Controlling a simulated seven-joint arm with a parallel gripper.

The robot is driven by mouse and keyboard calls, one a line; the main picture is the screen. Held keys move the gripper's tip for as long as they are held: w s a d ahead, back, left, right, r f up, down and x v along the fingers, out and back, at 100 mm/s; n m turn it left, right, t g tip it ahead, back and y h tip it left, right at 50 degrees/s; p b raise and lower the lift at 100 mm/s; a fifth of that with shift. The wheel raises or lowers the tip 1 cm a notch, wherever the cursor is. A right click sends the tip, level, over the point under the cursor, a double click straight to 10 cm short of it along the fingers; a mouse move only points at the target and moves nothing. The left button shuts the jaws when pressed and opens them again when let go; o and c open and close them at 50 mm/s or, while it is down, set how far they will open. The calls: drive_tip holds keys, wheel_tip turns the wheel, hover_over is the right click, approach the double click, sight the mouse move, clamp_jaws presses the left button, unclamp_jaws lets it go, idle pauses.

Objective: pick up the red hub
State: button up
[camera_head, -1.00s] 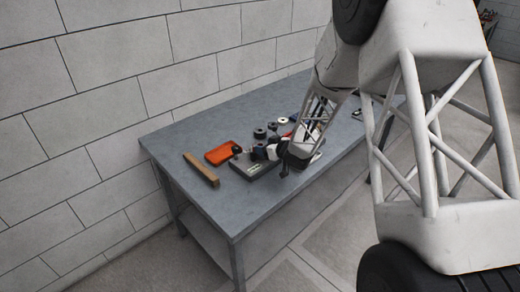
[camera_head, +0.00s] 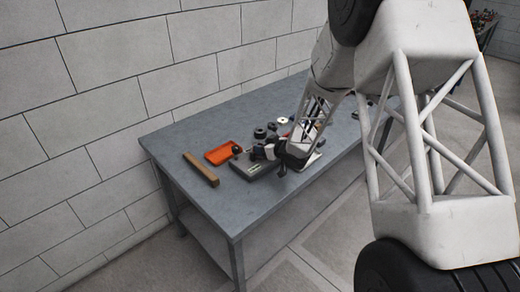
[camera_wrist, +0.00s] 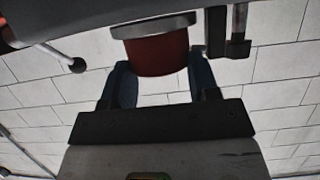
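The red hub (camera_wrist: 157,54) shows at the top of the wrist view as a red cylinder with a grey flange on its upper side. The two dark blue fingers of my gripper (camera_wrist: 160,75) stand apart, one at each side of the hub's lower part. I cannot tell whether they touch it. In the head view my gripper (camera_head: 283,168) is low at the front edge of the grey table (camera_head: 205,190). The hub cannot be made out there, with my arm over that part of the table.
An orange tray (camera_head: 222,151), a wooden bar (camera_head: 201,170) and a grey box (camera_head: 249,168) lie left of my gripper. Several dark round parts (camera_head: 260,133) stand behind it. In the wrist view a lever with a black ball (camera_wrist: 77,65) is at the left.

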drive_tip(key=shift+c, duration=1.1)
drive_tip(key=shift+r, duration=0.15)
drive_tip(key=shift+r, duration=0.75)
wheel_tip(320, 180, up, 2)
drive_tip(key=shift+r, duration=0.1)
drive_tip(key=s+d, duration=0.1)
drive_tip(key=s, duration=0.6)
drive_tip(key=s+d+r, duration=0.1)
drive_tip(key=s+d, duration=0.1)
drive_tip(key=s, duration=0.6)
drive_tip(key=shift+s+d, duration=0.25)
drive_tip(key=shift+d, duration=0.05)
drive_tip(key=shift+d, duration=0.1)
